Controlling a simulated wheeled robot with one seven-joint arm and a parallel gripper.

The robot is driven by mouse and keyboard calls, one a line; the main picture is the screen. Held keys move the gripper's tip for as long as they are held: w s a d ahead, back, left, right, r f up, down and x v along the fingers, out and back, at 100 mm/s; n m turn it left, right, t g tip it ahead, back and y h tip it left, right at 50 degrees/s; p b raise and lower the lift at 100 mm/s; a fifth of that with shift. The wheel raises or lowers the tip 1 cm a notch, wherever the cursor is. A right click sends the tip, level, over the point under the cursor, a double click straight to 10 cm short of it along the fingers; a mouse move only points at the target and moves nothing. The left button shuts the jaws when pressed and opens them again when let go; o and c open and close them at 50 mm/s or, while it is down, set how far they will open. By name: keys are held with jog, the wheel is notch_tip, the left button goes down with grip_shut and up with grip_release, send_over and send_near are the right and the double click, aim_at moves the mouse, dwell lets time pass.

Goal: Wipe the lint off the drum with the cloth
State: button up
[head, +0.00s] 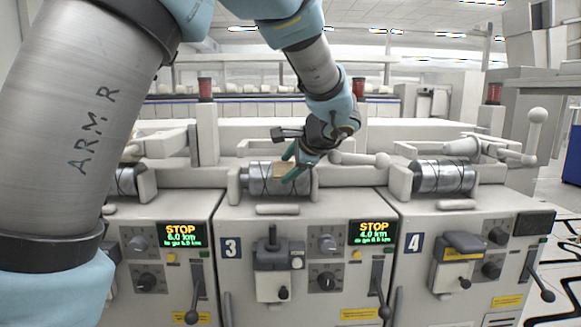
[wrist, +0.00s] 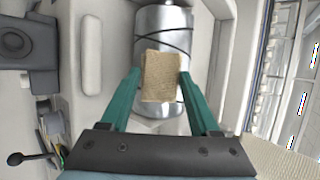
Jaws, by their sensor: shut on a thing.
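The drum (wrist: 165,22) is a shiny metal cylinder with dark curved lines, lying in the middle machine marked 3; it also shows in the head view (head: 265,186). The tan woven cloth (wrist: 161,76) is between the green fingers of my gripper (wrist: 160,82), which is shut on it. In the head view the cloth (head: 284,169) lies over the upper part of the drum, at or very near its surface; I cannot tell if it presses on it. My gripper hides part of the drum's right side. I cannot make out any lint.
Machine 4 with its own drum (head: 444,177) stands to the right, and another machine with a partly hidden drum (head: 126,181) to the left. A white lever with a round knob (head: 382,160) is just right of my gripper. Pale housing walls flank the drum closely.

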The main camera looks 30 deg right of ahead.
jog(key=shift+w+a+r+b, duration=0.1)
jog(key=shift+w+a+b, duration=0.25)
jog(key=shift+a, duration=0.4)
jog(key=shift+w+a+f+b, duration=0.1)
jog(key=shift+w+a+b, duration=0.1)
jog(key=shift+w+a, duration=0.45)
jog(key=shift+w+a+r+b, duration=0.1)
jog(key=shift+w+a+b, duration=0.15)
jog(key=shift+a, duration=0.65)
jog(key=p, duration=0.2)
send_near(262, 171)
jog(key=a, duration=0.2)
jog(key=shift+a+r+b, duration=0.25)
jog(key=shift+r+b, duration=0.05)
jog(key=shift+r, duration=0.05)
